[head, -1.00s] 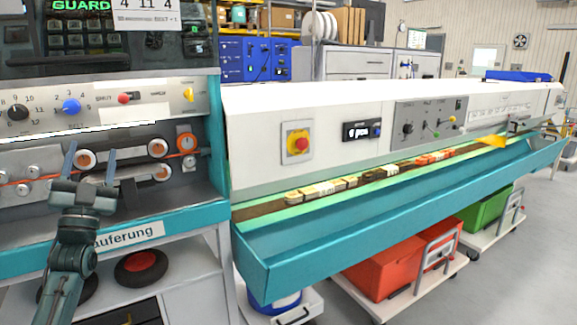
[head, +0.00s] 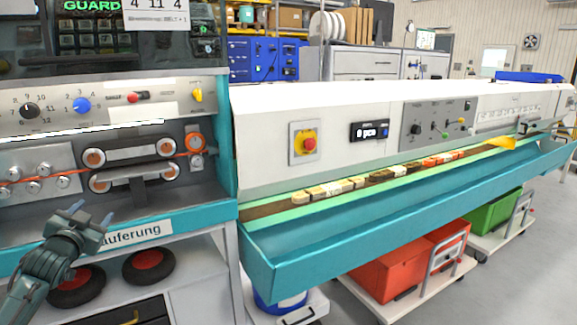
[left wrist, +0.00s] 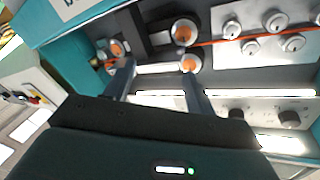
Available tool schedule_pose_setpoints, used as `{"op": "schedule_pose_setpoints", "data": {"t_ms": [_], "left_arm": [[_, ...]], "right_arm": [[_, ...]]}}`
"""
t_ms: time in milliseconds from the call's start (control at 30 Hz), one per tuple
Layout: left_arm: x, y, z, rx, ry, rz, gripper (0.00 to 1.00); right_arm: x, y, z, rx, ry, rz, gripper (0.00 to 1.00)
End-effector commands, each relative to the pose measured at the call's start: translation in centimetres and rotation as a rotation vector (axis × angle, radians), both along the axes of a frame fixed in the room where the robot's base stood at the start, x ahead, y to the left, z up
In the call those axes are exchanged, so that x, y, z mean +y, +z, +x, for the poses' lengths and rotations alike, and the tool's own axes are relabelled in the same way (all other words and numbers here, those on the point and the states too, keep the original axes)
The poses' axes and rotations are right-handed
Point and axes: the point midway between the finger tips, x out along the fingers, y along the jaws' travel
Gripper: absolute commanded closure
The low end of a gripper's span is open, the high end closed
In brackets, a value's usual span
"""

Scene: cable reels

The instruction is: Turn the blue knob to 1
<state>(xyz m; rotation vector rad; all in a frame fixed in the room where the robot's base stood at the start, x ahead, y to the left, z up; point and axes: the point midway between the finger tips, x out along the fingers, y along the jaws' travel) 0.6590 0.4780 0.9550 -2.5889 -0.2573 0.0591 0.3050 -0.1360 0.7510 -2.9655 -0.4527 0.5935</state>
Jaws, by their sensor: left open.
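The blue knob (head: 82,105) sits on the pale panel (head: 60,113) at the upper left of the head view, with small numbers 1 to 4 around it. Its exact pointer direction is too small to tell. My left gripper (head: 92,213) is open and empty, well below the knob, in front of the roller section. In the left wrist view, the open fingers (left wrist: 157,70) reach toward the rollers. Two dark knobs show there at the lower right, and I cannot tell whether one is the blue knob. My right gripper is not in view.
A black knob (head: 30,111) is left of the blue one; a red knob (head: 132,97) and a yellow switch (head: 197,95) are to its right. Below are orange-centred rollers (head: 94,158) with an orange strand. A teal ledge (head: 215,213) juts out under them.

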Motion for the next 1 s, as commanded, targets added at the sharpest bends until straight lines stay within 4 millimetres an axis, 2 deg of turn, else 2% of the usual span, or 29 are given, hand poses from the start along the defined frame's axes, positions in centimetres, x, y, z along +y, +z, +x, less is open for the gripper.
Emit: {"op": "schedule_pose_setpoints", "data": {"t_ms": [33, 167, 267, 367, 467, 500, 600, 700, 800, 1000], "left_arm": [[-2.2, -2.7, -0.6, 0.031, -0.035, -0.012, 0.45], [-7.3, -8.0, -2.8, 0.092, -0.118, -0.047, 0.45], [-11.8, -12.4, -5.6, 0.145, -0.187, -0.089, 0.45], [-16.8, -16.5, -9.6, 0.202, -0.257, -0.153, 0.45], [-21.6, -19.8, -14.6, 0.256, -0.319, -0.234, 0.45], [-23.5, -20.8, -16.8, 0.278, -0.340, -0.272, 0.45], [-27.3, -22.3, -22.0, 0.323, -0.377, -0.368, 0.45], [-29.8, -22.5, -26.0, 0.353, -0.393, -0.444, 0.45], [-31.5, -22.4, -29.1, 0.376, -0.397, -0.509, 0.45], [-33.6, -21.2, -33.7, 0.405, -0.385, -0.616, 0.45]], "right_arm": [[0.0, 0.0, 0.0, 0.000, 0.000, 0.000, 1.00], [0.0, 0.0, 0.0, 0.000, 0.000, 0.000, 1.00], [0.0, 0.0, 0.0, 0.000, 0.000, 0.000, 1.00], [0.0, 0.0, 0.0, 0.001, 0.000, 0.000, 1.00], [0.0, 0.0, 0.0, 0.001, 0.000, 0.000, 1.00], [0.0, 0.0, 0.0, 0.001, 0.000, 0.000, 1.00], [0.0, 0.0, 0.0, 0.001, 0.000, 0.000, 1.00], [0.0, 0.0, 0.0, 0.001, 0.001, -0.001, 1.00], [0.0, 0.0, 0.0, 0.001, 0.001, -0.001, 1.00], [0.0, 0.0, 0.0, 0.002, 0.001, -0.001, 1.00]]}}
